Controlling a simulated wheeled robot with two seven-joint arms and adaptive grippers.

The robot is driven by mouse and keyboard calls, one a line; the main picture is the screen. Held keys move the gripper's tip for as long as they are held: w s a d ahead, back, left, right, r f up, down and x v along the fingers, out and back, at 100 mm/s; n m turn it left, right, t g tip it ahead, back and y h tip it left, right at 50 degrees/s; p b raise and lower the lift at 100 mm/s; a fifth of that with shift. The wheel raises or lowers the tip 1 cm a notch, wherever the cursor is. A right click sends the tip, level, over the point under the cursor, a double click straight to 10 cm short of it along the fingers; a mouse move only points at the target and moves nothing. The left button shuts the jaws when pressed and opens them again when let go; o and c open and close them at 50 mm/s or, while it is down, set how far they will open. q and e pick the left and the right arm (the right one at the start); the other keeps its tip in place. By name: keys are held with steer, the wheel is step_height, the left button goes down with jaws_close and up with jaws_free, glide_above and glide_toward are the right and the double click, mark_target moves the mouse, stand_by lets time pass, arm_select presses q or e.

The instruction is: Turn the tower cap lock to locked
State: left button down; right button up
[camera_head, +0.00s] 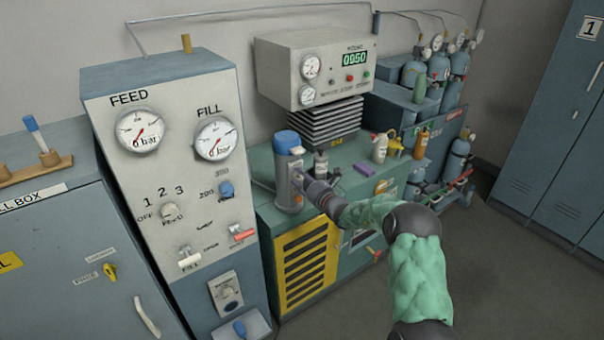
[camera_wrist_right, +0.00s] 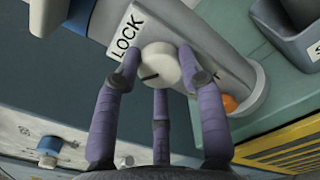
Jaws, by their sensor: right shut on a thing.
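The filter tower (camera_head: 290,190) is a grey cylinder with a blue cap (camera_head: 287,142), upright on the green machine. In the right wrist view, the pale round lock knob (camera_wrist_right: 160,66) sits on its side next to a white plate (camera_wrist_right: 125,36) reading LOCK. A short black line on the knob's face points to the lower left of the picture. My right gripper (camera_head: 302,180) is at the tower's right side. In the wrist view its purple fingers (camera_wrist_right: 159,64) are closed around the knob. The fingers partly cover another label. My left gripper is not in view.
A grey gauge box (camera_head: 315,70) stands behind the tower. A bottle (camera_head: 321,165) stands close to its right, with spray bottles (camera_head: 380,148) farther right. The feed panel (camera_head: 170,165) rises at left. The floor at right is open.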

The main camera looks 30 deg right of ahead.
steer(key=m+p, duration=0.2)
steer(key=m, duration=0.1)
steer(key=m+p, duration=0.3)
steer(key=m, duration=0.1)
steer(key=m+p, duration=0.3)
steer(key=m, duration=0.1)
steer(key=shift+d+r, duration=0.25)
stand_by(0.5)
steer(key=o, duration=1.1)
steer(key=shift+f, duration=0.1)
steer(key=shift+o, duration=0.2)
steer(key=shift+a+f, duration=0.1)
steer(key=shift+s, duration=0.55)
steer(key=s+d, duration=0.1)
steer(key=s, duration=1)
